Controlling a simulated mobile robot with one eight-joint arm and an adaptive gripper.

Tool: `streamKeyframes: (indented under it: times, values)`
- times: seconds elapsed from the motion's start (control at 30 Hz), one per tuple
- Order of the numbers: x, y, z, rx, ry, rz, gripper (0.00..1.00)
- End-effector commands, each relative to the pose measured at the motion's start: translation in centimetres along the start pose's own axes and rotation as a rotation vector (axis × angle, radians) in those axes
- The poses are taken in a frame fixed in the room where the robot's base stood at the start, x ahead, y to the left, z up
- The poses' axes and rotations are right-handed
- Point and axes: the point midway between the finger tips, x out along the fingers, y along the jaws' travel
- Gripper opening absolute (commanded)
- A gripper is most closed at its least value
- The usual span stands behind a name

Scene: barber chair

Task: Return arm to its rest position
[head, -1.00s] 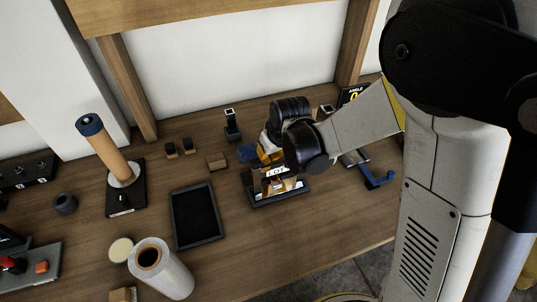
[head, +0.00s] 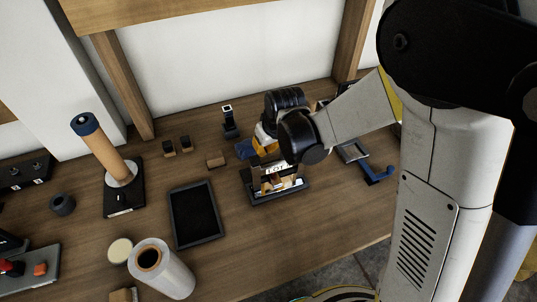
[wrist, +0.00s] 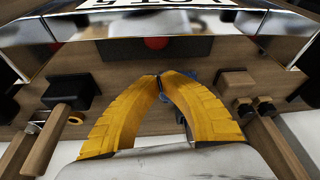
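My arm (head: 360,108) reaches from the right over the wooden bench. My gripper (head: 263,147) is mostly hidden behind the black wrist joint in the head view, with a bit of yellow showing. In the wrist view its two yellow fingers (wrist: 160,77) curve together and their tips meet or nearly meet. I see nothing held between them. The gripper is just behind a small black stand with a "LOT" label (head: 275,169). The label's lettering shows upside down at the top of the wrist view (wrist: 160,8).
A blue item (head: 245,150) lies close left of the gripper. A blue clamp-like part (head: 377,174) is at the right.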

Motion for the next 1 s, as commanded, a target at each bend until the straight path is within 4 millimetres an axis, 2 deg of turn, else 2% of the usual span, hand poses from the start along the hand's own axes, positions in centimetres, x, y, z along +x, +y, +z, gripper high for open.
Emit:
streamKeyframes:
  times: [0.1,0.3,0.5,0.8,0.87,1.0]
  values:
    - [-3.4,0.0,-0.4,0.000,0.001,0.000,0.00]
    - [-7.7,0.0,-0.4,0.000,0.002,0.000,0.00]
    - [-9.8,0.0,-0.4,0.000,0.003,0.000,0.00]
    - [-10.5,0.2,-0.2,0.006,0.007,0.003,0.00]
    - [-11.4,0.5,0.0,0.018,0.015,0.010,0.00]
    - [-15.6,2.1,1.6,0.081,0.053,0.041,0.00]
